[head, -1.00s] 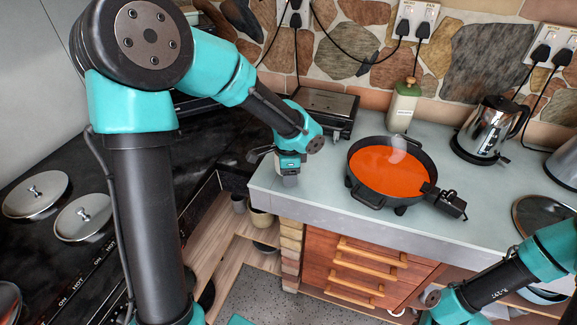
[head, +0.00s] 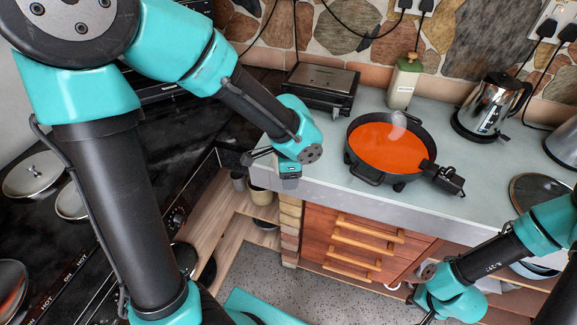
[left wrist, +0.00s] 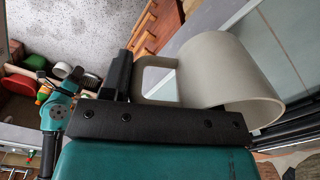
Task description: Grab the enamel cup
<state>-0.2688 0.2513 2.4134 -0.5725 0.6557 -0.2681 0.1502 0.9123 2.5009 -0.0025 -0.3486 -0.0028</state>
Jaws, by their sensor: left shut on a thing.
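The enamel cup (left wrist: 220,85) is pale cream-grey with a loop handle (left wrist: 155,80) and fills the upper middle of the left wrist view. My left gripper (left wrist: 125,80) is shut on it at the handle side. In the head view the left gripper (head: 289,171) is at the counter's front left edge. Only a small grey part of the cup (head: 290,184) shows below it; the rest is hidden. My right gripper (head: 428,314) is at the bottom edge of the head view, too cut off to judge its jaws.
An electric pan (head: 388,148) of orange soup stands on the counter, right of the left gripper. Open shelves (head: 225,215) lie below left; floor (head: 265,270) is clear.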

